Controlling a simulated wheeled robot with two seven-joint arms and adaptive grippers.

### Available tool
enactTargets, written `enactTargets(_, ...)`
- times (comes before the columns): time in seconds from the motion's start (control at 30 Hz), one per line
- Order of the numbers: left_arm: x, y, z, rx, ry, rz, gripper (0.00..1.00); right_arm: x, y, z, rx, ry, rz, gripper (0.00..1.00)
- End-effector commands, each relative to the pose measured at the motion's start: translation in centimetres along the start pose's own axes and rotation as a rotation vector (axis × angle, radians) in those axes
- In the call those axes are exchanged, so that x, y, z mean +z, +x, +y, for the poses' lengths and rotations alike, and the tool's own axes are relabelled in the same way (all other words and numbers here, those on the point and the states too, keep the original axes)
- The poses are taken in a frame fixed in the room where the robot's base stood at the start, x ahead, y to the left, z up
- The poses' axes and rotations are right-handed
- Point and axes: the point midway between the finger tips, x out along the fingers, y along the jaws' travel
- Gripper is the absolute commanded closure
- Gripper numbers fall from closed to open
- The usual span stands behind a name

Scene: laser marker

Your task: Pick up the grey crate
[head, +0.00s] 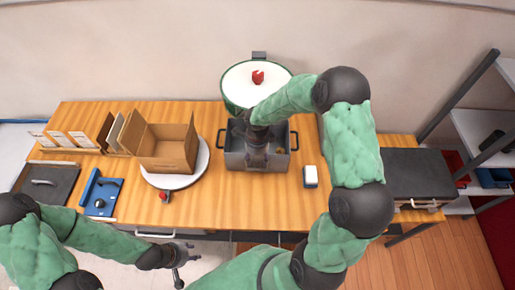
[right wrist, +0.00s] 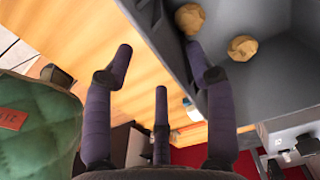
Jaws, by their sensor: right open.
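The grey crate (head: 234,161) stands on the wooden table, with a black handle on its left and right ends. In the right wrist view, its grey inside (right wrist: 268,78) holds two brown lumps (right wrist: 242,47). My right gripper (head: 257,160) is over the front of the crate and hides part of it. In the right wrist view, the right gripper (right wrist: 160,50) is open, with one finger overlapping the crate's wall and another over the table; contact cannot be told. A dark handle (right wrist: 150,14) shows beyond the fingers. My left gripper (head: 178,264) is low, in front of the table, its jaws unclear.
A cardboard box (head: 165,150) sits on a round white turntable (head: 150,180) left of the crate. A green-rimmed white round container (head: 245,85) stands behind. A small white-topped block (head: 310,176) lies to the right. A blue fixture (head: 100,195) is at left.

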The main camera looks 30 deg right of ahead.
Motion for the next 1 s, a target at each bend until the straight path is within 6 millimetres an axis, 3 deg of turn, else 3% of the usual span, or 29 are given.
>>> enactTargets(0.23,0.0,-0.2,0.1,0.0,0.0,0.0,0.6,0.2,3.0,-0.1,0.002,-0.001,0.001,0.44)
enactTargets(0.53,0.0,-0.2,0.1,0.0,0.0,0.0,0.6,0.2,3.5,-0.1,0.0,-0.001,0.001,0.44)
enactTargets(0.57,0.0,-0.2,0.1,0.0,0.0,0.0,0.6,0.2,3.5,-0.1,0.0,-0.001,0.001,0.5)
enactTargets(0.73,0.0,-0.2,0.1,0.0,0.0,0.0,0.6,0.2,3.5,-0.1,0.0,-0.001,0.0,0.98)
enactTargets(1.0,0.0,-0.2,0.1,0.0,0.0,0.0,0.6,0.2,3.4,-0.2,-0.002,-0.001,0.0,1.0)
